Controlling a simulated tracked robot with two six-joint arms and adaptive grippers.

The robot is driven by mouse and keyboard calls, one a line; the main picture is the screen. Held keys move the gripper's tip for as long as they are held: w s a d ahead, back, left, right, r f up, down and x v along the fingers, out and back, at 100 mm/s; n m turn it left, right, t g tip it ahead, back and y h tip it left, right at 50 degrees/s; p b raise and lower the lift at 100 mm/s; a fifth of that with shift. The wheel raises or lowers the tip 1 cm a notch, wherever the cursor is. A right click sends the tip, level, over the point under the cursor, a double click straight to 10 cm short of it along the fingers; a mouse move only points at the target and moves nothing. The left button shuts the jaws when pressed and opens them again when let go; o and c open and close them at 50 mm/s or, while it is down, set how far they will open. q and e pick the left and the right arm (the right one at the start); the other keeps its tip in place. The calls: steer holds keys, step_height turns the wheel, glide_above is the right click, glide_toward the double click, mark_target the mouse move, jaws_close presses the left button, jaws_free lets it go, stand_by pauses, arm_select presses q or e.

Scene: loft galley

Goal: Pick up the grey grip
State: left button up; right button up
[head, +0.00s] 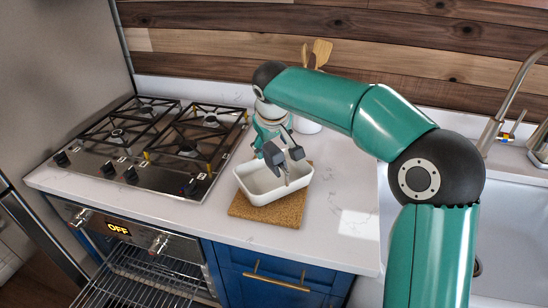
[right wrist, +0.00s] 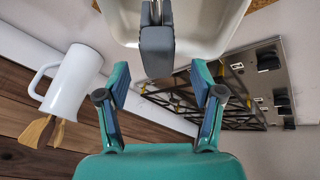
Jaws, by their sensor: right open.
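The grey grip (right wrist: 157,52) is a dark block on a slim metal tool that stands tilted in a white rectangular dish (head: 246,185). In the right wrist view it lies between the two fingertips, with room on both sides. My right gripper (head: 279,147) is open, over the back of the dish; its teal fingers with dark pads show in the right wrist view (right wrist: 161,82). In the head view the grip and the fingers overlap, so I cannot tell if they touch. My left gripper is out of view.
The dish sits on a cork mat (head: 262,215). A gas hob (head: 150,145) lies left of it and a sink (head: 510,220) right. A white mug (right wrist: 74,82) with wooden utensils stands behind. The counter (head: 345,190) right of the mat is clear.

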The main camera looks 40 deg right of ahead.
mark_target(273, 150)
steer(key=shift+p+x, duration=0.55)
steer(key=shift+x, duration=2.25)
steer(key=shift+d, duration=0.1)
steer(key=c, duration=1.3)
